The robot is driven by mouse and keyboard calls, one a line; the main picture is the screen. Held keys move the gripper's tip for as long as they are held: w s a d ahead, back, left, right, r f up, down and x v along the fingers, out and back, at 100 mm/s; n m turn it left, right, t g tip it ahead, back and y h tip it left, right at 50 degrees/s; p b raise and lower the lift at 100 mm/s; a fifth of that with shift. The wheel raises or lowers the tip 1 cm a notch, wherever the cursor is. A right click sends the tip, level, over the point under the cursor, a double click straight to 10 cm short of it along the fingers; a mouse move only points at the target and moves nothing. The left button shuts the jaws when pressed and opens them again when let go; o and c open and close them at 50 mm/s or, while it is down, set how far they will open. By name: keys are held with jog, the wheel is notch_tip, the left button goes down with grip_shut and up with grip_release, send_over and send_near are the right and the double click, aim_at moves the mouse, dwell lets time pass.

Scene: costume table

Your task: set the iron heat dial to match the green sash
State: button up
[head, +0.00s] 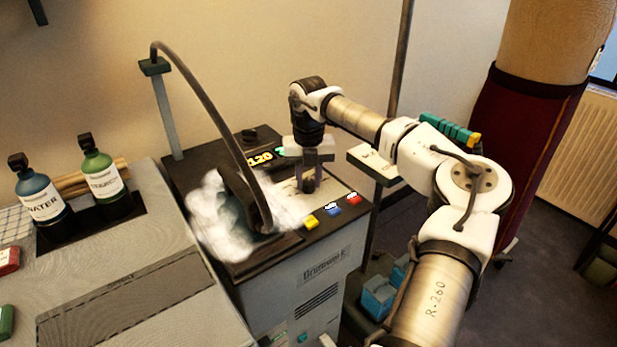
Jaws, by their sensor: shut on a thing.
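My gripper (308,186) points straight down over the pale panel on top of the ironing station. It is shut on what appears to be the heat dial, which the fingers almost wholly hide. I cannot read the dial's setting. A lit display (260,158) behind it reads about 120, with a small green mark at its right. The dark iron (237,207) stands left of my gripper in white steam. I cannot make out a green sash for certain; a green piece (600,274) shows at the right edge.
Yellow (311,222), blue (334,210) and red (352,199) pieces line the station's front edge. A hose arches above the iron. Two bottles, blue (40,196) and green (100,170), stand at left. A dress form with a burgundy skirt (515,120) stands at right.

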aim_at(309, 182)
jog(key=o, duration=1)
jog(key=shift+c, duration=0.2)
jog(key=shift+r, duration=0.1)
notch_tip(309, 182, up, 14)
jog(key=b, duration=0.1)
jog(key=shift+d+f, duration=0.1)
jog(key=shift+f, duration=0.1)
